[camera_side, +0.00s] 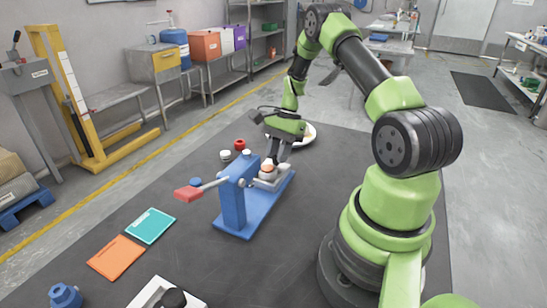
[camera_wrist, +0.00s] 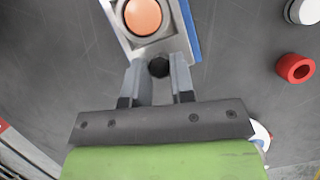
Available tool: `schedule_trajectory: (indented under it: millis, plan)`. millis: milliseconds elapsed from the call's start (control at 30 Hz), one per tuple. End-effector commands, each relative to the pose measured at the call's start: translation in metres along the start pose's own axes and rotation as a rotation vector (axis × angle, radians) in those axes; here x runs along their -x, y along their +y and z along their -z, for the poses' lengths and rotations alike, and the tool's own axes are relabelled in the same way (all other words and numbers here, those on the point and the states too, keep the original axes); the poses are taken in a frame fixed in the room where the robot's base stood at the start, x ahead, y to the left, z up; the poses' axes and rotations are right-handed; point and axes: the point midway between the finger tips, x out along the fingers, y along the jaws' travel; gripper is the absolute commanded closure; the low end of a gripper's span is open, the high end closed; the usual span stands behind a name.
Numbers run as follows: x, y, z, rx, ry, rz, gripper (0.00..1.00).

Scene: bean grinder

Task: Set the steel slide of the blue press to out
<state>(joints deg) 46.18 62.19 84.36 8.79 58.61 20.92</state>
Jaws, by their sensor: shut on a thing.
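The blue press (camera_side: 234,203) stands on the dark table, with a lever ending in a red handle (camera_side: 187,194) reaching left. Its steel slide (camera_side: 270,184) lies on the blue base; in the wrist view the slide (camera_wrist: 178,42) carries a round orange disc (camera_wrist: 143,17). My gripper (camera_side: 276,160) is over the slide's far end, pointing down. In the wrist view my gripper (camera_wrist: 159,72) is shut on a small black knob (camera_wrist: 159,66) at the slide's near end. The fingers partly hide the knob. How far the slide sits under the press is hard to tell.
A red ring (camera_side: 240,145) and a small white-topped item (camera_side: 225,155) stand behind the press. A white plate (camera_side: 310,132) is beyond my gripper. A teal tray (camera_side: 150,226) and an orange tray (camera_side: 115,257) lie at front left. The table right of the press is clear.

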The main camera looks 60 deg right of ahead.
Motion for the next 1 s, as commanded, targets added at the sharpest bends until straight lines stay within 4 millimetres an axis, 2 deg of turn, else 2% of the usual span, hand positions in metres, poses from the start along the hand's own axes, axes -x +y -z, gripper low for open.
schedule_trajectory:
  millis: [200, 233, 333, 667, 767, 1000]
  plan:
    - [0.003, -0.002, 0.005, 0.006, 0.020, 0.014, 1.00]
    - [0.003, -0.002, 0.005, 0.006, 0.020, 0.014, 0.75]
    - [0.003, -0.002, 0.005, 0.004, 0.018, 0.013, 0.52]
    - [0.005, -0.001, 0.003, 0.003, 0.013, 0.010, 0.52]
    - [0.015, -0.001, 0.004, 0.003, 0.014, 0.011, 0.52]
    - [0.063, -0.001, 0.004, 0.003, 0.017, 0.015, 0.52]
